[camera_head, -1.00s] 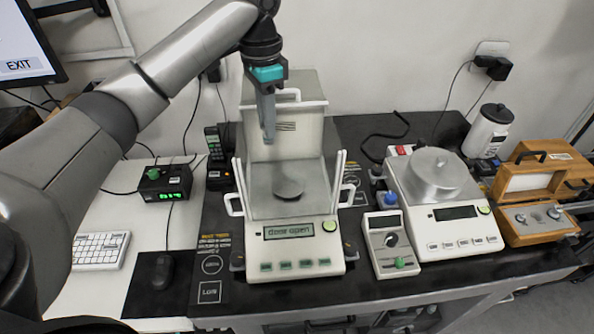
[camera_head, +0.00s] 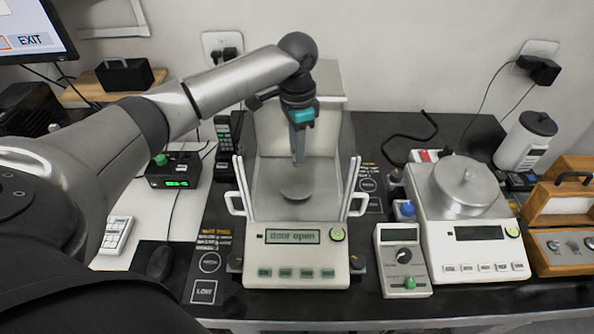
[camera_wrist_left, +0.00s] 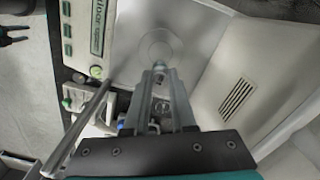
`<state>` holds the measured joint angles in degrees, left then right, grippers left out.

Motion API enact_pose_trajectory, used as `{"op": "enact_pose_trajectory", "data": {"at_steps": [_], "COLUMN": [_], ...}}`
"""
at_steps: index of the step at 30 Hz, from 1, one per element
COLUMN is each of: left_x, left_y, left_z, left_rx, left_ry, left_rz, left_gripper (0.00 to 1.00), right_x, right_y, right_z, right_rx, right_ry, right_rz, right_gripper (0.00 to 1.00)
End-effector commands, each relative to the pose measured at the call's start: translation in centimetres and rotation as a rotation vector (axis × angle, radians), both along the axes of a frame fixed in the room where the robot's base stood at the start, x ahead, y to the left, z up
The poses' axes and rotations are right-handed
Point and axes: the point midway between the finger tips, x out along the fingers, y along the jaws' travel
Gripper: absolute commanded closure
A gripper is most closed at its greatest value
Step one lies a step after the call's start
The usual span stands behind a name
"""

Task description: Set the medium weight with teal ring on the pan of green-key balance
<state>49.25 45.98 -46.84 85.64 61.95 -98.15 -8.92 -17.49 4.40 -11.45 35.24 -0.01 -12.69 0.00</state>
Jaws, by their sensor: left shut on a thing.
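The green-key balance (camera_head: 292,262) stands mid-table, its display reading "door open" and its chamber open at the top and sides. Its round metal pan (camera_head: 296,193) is bare; it also shows in the wrist view (camera_wrist_left: 160,42). My left gripper (camera_head: 298,158) points down inside the chamber, a little above the pan. In the wrist view its fingertips (camera_wrist_left: 160,74) are shut on a small metal weight (camera_wrist_left: 158,76). The fingers hide most of this weight, and I cannot make out a teal ring on it. My right gripper is not in view.
The chamber's back wall and clear side doors (camera_head: 240,180) stand close around my left gripper. A control box (camera_head: 403,262) and second balance (camera_head: 474,243) are at right, beside a wooden weight box (camera_head: 562,247). A mouse (camera_head: 161,262) lies at left.

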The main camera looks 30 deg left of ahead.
Motion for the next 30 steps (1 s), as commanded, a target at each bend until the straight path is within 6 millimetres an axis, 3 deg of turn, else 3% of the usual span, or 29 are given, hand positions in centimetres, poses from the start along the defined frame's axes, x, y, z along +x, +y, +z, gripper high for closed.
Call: {"op": "enact_pose_trajectory", "data": {"at_steps": [5, 15, 28, 29, 30], "left_x": [0.0, 0.0, 0.0, 0.0, 0.0], "left_y": [0.0, 0.0, 0.0, 0.0, 0.0], "left_z": [-1.5, -6.6, -7.1, -7.1, -7.1], "left_rx": [0.001, 0.001, 0.000, 0.000, 0.000], "left_ry": [-0.001, -0.001, -0.001, -0.001, -0.001], "left_rz": [0.000, 0.000, 0.000, 0.000, 0.000], "left_gripper": [1.00, 1.00, 1.00, 0.73, 0.69], "right_x": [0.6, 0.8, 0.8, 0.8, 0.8], "right_y": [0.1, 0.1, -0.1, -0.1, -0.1], "right_z": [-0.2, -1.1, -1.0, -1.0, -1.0], "right_rx": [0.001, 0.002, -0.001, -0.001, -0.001], "right_ry": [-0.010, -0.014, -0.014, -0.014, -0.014], "right_rz": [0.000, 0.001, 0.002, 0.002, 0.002], "right_gripper": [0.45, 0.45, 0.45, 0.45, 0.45]}}
